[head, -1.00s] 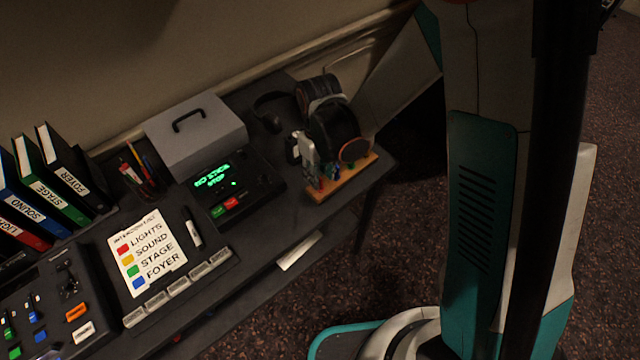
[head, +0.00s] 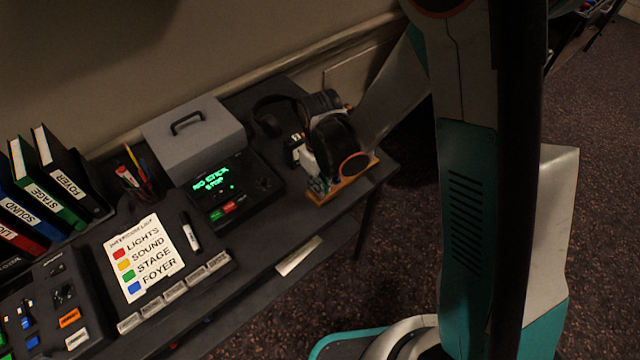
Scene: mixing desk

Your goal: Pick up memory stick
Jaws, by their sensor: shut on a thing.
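My gripper (head: 320,182) is low over the right end of the desk, at the left part of a wooden stand (head: 345,187). Small coloured memory sticks stand in this stand, mostly hidden behind my gripper and wrist. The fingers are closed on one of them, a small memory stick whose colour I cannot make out. I cannot tell whether it is clear of the stand. A dark console (head: 245,190) left of the stand has a green lit display that seems to read "NO STICK STOP".
Dark headphones (head: 267,122) lie behind my gripper. A grey box (head: 195,135) with a handle stands behind the console. A colour list (head: 146,257), a marker (head: 190,231), a pen holder (head: 135,177), binders (head: 65,180) and a mixer (head: 45,310) fill the left.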

